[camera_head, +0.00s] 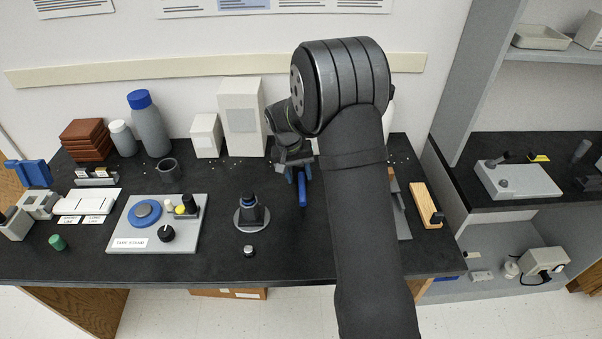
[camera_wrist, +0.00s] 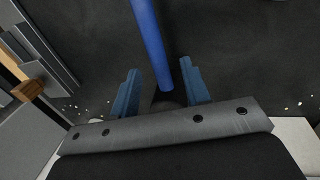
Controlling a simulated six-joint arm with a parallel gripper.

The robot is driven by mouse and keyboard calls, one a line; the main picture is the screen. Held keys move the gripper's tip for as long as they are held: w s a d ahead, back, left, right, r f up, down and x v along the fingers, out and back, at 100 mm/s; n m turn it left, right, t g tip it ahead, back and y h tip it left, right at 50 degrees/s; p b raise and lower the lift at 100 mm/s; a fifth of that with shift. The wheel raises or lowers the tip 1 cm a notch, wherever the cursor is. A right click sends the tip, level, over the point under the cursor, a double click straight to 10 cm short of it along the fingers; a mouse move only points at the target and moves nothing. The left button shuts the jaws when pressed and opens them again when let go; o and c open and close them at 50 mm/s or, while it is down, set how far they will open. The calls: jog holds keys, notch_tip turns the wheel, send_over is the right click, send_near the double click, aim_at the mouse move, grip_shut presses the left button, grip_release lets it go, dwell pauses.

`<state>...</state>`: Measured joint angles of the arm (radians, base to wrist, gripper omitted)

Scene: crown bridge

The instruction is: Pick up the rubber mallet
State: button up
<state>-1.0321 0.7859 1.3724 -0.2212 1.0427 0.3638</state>
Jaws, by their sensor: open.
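The rubber mallet (camera_head: 303,192) lies on the black bench top, its blue handle pointing toward the bench's front edge. In the wrist view the handle (camera_wrist: 150,40) runs from the top edge down to between the fingers. A dark part, seemingly its head, shows at the handle's end, partly hidden by the gripper body. My gripper (camera_wrist: 160,84) is open, with one blue finger on each side of the mallet and a visible gap to both. In the head view my gripper (camera_head: 295,172) is over the mallet's far end, and my arm hides the area to its right.
White boxes (camera_head: 242,115) stand behind, near the wall. A wooden block (camera_head: 427,205) is on the right. Bare bench lies around the handle.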

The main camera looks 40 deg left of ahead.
aim_at(301, 181)
jog(key=f, duration=0.3)
jog(key=w+f, duration=0.1)
jog(key=shift+d+f, duration=0.2)
jog(key=shift+d, duration=0.05)
grip_shut()
jog(key=shift+r, duration=0.1)
notch_tip(301, 181, up, 4)
jog(key=shift+f, duration=0.1)
jog(key=w+d+r, duration=0.4)
jog(key=d+r, duration=0.3)
jog(key=d, duration=0.3)
jog(key=s+a+r, duration=0.3)
jog(key=s, duration=0.5)
jog(key=s+a+r, duration=0.3)
jog(key=s, duration=0.6)
jog(key=s+a+r, duration=0.2)
jog(key=s+a, duration=0.1)
jog(key=s, duration=0.6)
jog(key=shift+a+r, duration=0.15)
jog(key=shift+r, duration=0.25)
